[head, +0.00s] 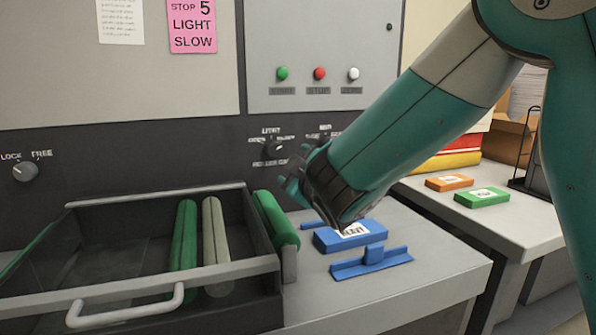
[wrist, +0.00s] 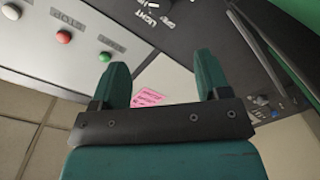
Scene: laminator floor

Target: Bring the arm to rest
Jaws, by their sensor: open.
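My arm reaches in from the upper right in the head view, bent at a joint near the top edge. My gripper (head: 288,184) points left, in front of the dark machine panel and above the grey side table (head: 440,277). In the wrist view my gripper (wrist: 160,75) shows two teal fingers standing wide apart. Nothing is held between them; a pink sheet (wrist: 150,97) shows in the background through the gap.
An open dark tray (head: 172,273) with green and grey rollers stands at lower left. A green roller (head: 276,222) sits at its right edge. Orange (head: 449,182) and green (head: 482,197) blocks lie on the right table. The machine panel has knobs and buttons (head: 319,73).

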